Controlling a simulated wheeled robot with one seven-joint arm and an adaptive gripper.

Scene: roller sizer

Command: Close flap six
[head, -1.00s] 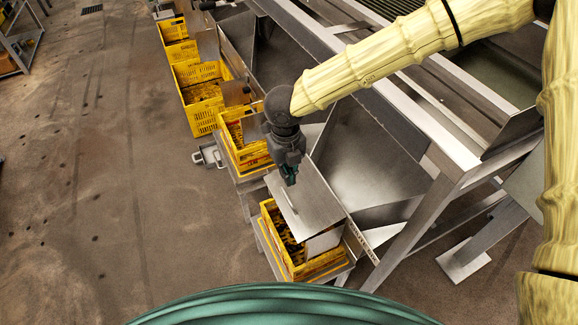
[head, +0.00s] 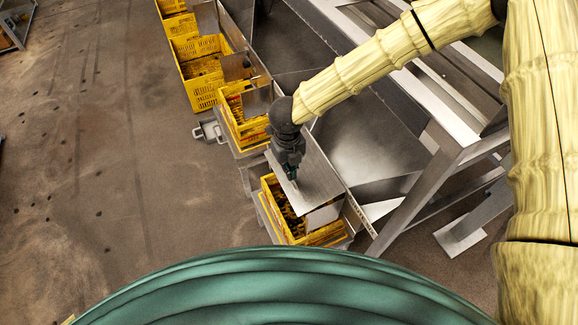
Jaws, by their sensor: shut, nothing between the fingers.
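My gripper (head: 291,175) is shut and empty, pointing down in the head view. Its fingertips are at the upper left part of a grey metal flap (head: 312,182); I cannot tell whether they touch it. This flap sits above the nearest yellow crate (head: 329,237) and covers part of its opening. A grey metal chute (head: 355,135) lies behind and to the right of the flap. No flap number is readable.
More yellow crates stand in a row towards the back, one (head: 232,113) just beyond my gripper and another (head: 197,84) farther away. The steel frame (head: 418,190) of the machine stands to the right. The concrete floor (head: 100,180) on the left is clear.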

